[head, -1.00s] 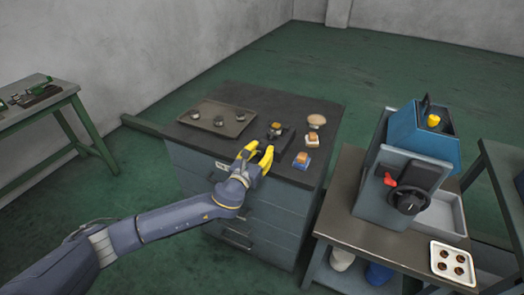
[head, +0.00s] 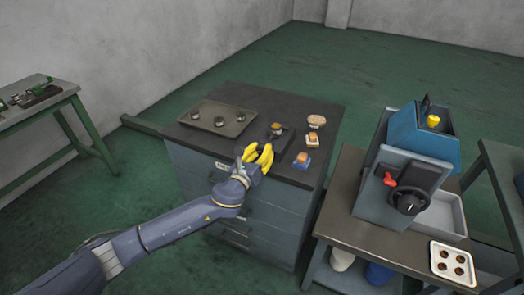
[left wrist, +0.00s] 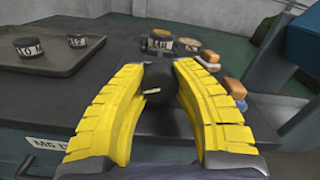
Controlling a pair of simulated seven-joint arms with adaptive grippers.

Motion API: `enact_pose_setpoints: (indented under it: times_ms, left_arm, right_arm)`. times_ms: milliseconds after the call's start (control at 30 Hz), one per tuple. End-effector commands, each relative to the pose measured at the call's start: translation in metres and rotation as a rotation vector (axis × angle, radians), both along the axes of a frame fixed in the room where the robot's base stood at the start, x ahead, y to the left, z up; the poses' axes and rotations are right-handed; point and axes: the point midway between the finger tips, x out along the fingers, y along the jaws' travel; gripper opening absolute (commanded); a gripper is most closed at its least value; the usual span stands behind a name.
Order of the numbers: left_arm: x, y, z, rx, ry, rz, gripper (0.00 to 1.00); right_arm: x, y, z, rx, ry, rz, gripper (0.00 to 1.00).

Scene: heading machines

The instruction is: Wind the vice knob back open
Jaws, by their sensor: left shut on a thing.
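A small dark vice (head: 279,138) stands near the front middle of the grey cabinet's top. A dark round piece with a white label (left wrist: 160,43) sits at the vice in the left wrist view. The vice's dark knob (left wrist: 157,84) with a small pale handle mark shows between my yellow fingers there. My left gripper (head: 258,151) is at the cabinet's front edge, shut on the knob, with one finger on each side of it. The fingers hide the knob in the head view. My right gripper is not in view.
A tray (head: 238,127) with several dark round pieces lies left of the vice. A block on a blue base (head: 301,163), another tan block (head: 306,138) and a round brush-like thing (head: 316,121) lie to the right. A blue-grey machine (head: 390,200) stands on the right bench.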

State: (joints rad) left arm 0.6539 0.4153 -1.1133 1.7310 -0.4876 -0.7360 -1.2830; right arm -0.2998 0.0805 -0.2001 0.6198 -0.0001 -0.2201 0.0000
Motion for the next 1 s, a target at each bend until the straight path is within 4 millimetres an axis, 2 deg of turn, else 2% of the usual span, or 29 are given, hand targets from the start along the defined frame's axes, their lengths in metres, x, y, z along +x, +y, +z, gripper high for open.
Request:
enact_pose_setpoints:
  times_ms: [33,1000]
  left_arm:
    - [-0.0015,-0.0002,-0.0053,-0.041,0.029,0.001,0.00]
    - [-0.0034,-0.0041,-0.0045,-0.861,0.424,-0.002,0.00]
  right_arm:
    - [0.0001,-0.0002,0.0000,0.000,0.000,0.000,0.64]
    - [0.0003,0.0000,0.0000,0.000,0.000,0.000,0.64]
